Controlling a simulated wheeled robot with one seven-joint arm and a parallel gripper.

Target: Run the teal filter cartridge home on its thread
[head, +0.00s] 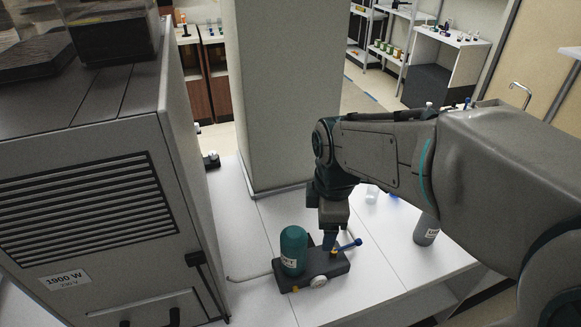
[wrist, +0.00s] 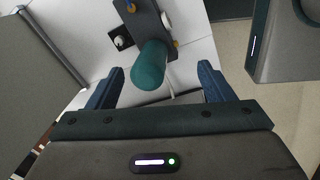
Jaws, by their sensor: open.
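The teal filter cartridge (head: 293,252) stands upright at the left end of a dark base block (head: 327,270) on the white counter. Its thread is hidden, so I cannot tell how far it is screwed in. My gripper (head: 330,240) is pointing down just right of the cartridge in the head view. In the wrist view my gripper (wrist: 158,70) is open, with its blue fingers wide apart. The cartridge (wrist: 150,66) shows between and beyond them, with clear gaps on both sides. The base block (wrist: 140,27) also shows there.
A large grey machine (head: 95,190) stands close on the left and a pillar (head: 285,100) behind. A grey bottle (head: 427,230) stands to the right. The front counter is clear.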

